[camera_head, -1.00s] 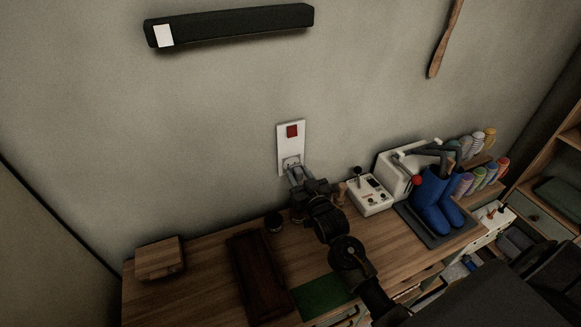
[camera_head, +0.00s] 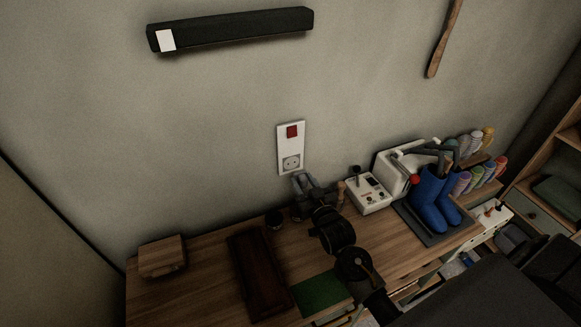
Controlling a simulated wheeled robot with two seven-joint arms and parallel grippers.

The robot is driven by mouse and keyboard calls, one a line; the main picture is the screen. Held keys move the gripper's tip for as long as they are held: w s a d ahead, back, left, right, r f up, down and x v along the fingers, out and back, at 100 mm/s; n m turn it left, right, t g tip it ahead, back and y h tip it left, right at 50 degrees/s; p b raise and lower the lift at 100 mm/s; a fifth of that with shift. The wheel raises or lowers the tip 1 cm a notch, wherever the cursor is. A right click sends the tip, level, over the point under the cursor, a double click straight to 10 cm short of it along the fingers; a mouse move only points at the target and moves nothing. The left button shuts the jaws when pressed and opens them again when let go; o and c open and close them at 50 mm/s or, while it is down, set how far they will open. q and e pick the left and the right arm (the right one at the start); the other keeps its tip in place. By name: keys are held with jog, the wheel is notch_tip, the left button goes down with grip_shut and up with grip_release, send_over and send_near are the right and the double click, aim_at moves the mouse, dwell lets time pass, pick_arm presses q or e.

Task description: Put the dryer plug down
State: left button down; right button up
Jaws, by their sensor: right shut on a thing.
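My right gripper (camera_head: 303,182) is in front of the wall, just below the white wall socket (camera_head: 291,163), and low over the back of the wooden bench. It is shut on the dryer plug, which is mostly hidden between the fingers and too dark to make out. The socket face is bare, with a red switch (camera_head: 292,132) above it. The gripper is apart from the socket. Whether the plug touches the bench top I cannot tell. My left gripper does not show.
A white control box (camera_head: 368,194) stands close right of my gripper, with blue boots (camera_head: 430,197) on a dark mat beyond. A small dark cup (camera_head: 273,220) stands left of the gripper. A dark brown board (camera_head: 258,275) and a wooden block (camera_head: 162,256) lie further left. Bare bench shows between them.

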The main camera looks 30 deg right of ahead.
dwell(0.4)
jog(key=shift+f, duration=0.15)
jog(key=shift+s+a+r, duration=0.1)
jog(key=shift+r, duration=0.25)
jog(key=s+a+y+b, duration=0.1)
jog(key=s+a+b, duration=0.6)
jog(key=b, duration=0.6)
jog(key=shift+s+n, duration=0.3)
jog(key=shift+s, duration=0.25)
jog(key=shift+a, duration=0.1)
